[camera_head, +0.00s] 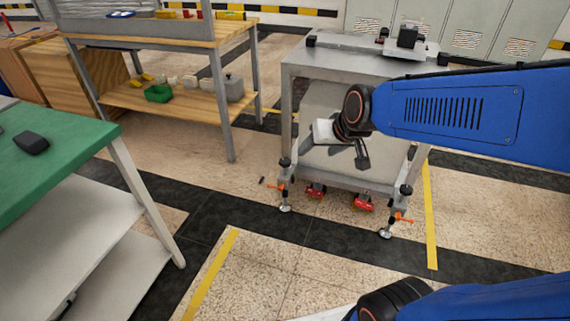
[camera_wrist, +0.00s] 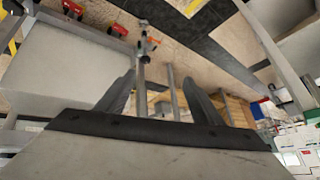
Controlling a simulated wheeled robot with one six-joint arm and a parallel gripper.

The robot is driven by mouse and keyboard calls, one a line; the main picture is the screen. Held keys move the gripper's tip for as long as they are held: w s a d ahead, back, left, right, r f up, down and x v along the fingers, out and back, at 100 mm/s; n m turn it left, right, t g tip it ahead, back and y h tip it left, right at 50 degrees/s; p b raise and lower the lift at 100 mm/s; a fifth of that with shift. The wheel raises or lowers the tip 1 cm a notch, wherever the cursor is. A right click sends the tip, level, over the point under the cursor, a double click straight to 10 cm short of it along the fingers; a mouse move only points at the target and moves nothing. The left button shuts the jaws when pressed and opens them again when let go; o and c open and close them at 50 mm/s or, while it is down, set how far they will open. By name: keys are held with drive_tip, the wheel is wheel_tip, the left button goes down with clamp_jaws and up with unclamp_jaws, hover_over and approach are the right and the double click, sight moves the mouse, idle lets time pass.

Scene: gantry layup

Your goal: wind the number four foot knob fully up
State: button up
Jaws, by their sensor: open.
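A grey metal cart (camera_head: 340,66) stands at centre right in the head view. Its two near legs carry adjustable feet, the left foot (camera_head: 285,206) and the right foot (camera_head: 385,232), each with a black knob on top and an orange handle beside it. No number is readable on either, so I cannot tell which is number four. My gripper (camera_head: 350,153) hangs in front of the cart's front panel, between and above the two feet. In the wrist view my gripper (camera_wrist: 158,78) is open and empty. One foot (camera_wrist: 147,42) shows beyond its fingertips, apart from them.
Red castors (camera_head: 363,203) sit under the cart between the feet. A green-topped table (camera_head: 62,150) stands at left. A wooden workbench (camera_head: 165,33) with a green bin (camera_head: 158,93) stands behind. The floor in front of the cart is clear.

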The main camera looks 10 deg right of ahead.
drive_tip(key=w+a+f+m+t+h, duration=0.1)
drive_tip(key=w+a+f, duration=0.3)
drive_tip(key=w, duration=0.5)
drive_tip(key=w+a+f+m+t, duration=0.1)
drive_tip(key=w+f+m+t, duration=0.1)
drive_tip(key=w+f, duration=0.55)
drive_tip(key=w+a+f+m+t+h, duration=0.1)
drive_tip(key=w+a+f, duration=0.3)
drive_tip(key=w, duration=0.5)
drive_tip(key=m+t+h, duration=0.2)
drive_tip(key=h, duration=0.2)
approach(284, 166)
drive_tip(key=a+r, duration=0.4)
drive_tip(key=r, duration=0.3)
drive_tip(key=s+f+n+t+h, duration=0.1)
drive_tip(key=s+f+t+h, duration=0.25)
drive_tip(key=f, duration=0.75)
drive_tip(key=x, duration=1.6)
drive_tip(key=shift+w+d, duration=0.15)
drive_tip(key=shift+d, duration=0.4)
drive_tip(key=shift+c, duration=0.4)
drive_tip(key=c, duration=1)
